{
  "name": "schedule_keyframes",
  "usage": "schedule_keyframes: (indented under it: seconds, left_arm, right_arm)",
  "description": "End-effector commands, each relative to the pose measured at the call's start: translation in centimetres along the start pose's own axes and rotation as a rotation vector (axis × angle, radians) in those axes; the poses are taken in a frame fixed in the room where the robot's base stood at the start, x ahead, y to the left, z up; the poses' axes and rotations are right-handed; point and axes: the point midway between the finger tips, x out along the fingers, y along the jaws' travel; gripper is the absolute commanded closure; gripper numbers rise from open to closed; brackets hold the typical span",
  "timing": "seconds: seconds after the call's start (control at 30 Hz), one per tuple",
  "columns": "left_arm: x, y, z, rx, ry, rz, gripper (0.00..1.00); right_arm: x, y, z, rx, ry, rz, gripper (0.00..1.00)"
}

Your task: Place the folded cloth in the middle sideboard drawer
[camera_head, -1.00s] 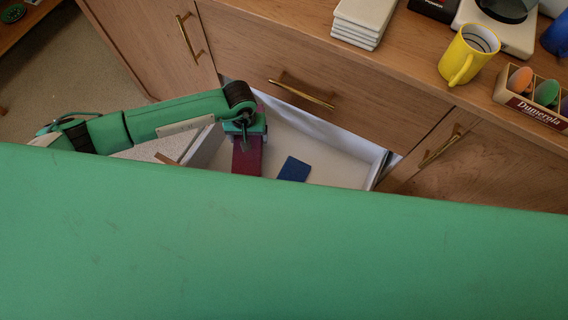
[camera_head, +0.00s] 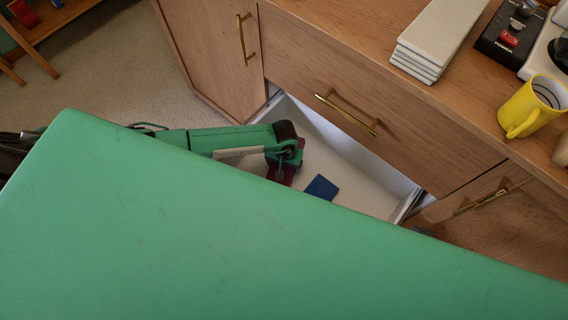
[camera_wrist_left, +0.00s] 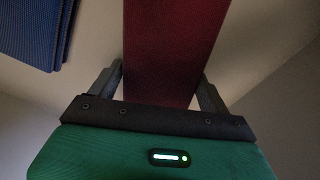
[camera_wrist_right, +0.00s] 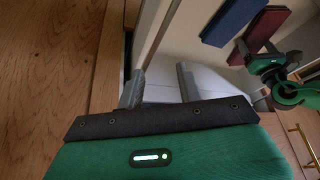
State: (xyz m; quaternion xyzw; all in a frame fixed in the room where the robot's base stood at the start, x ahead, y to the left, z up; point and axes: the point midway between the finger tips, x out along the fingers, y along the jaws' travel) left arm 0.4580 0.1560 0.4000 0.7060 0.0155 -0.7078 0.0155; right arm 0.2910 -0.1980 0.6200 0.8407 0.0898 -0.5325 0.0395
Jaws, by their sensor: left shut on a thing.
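A pale-lined sideboard drawer (camera_head: 368,188) stands open below a closed drawer front. A flat dark blue folded piece (camera_head: 321,187) lies on its floor, with layered edges in the left wrist view (camera_wrist_left: 38,30). My left gripper (camera_head: 284,166) is inside the drawer, left of the blue piece, shut on a dark red slab-shaped thing (camera_wrist_left: 170,50). I cannot tell whether the red thing is cloth or whether it touches the floor. My right gripper (camera_wrist_right: 160,88) is open and empty near a drawer side wall; my body hides it in the head view.
The closed drawer front (camera_head: 400,125) with a brass handle overhangs the open drawer. On the sideboard top stand white tiles (camera_head: 440,35), a yellow mug (camera_head: 530,105) and a black box with a red switch (camera_head: 510,38). Carpet (camera_head: 120,75) is clear at left.

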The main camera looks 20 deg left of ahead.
Motion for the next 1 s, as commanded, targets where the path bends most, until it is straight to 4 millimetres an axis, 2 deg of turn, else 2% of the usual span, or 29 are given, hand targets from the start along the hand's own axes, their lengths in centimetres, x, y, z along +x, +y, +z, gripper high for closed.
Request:
schedule_keyframes:
  seconds: [0.4,0.43,0.5,0.87,1.0]
  left_arm:
    - [0.1,0.0,-0.1,0.0,0.003,0.0,0.49]
    - [0.1,0.0,-0.1,0.0,0.002,0.0,0.14]
    - [0.1,0.0,-0.1,0.0,0.002,0.0,0.01]
    - [-0.2,0.0,-0.1,0.0,0.002,0.0,0.0]
    - [-2.6,-0.1,-0.3,0.001,0.007,0.0,0.0]
  right_arm:
    - [0.5,-0.4,-0.3,-0.005,0.032,-0.01,0.64]
    - [0.4,-0.5,-0.4,-0.006,0.034,-0.011,0.64]
    - [0.4,-0.5,-0.4,-0.005,0.033,-0.011,0.64]
    - [0.1,-0.3,-0.1,-0.004,0.011,-0.006,0.64]
    - [-0.8,0.7,0.4,0.008,-0.046,0.017,0.64]
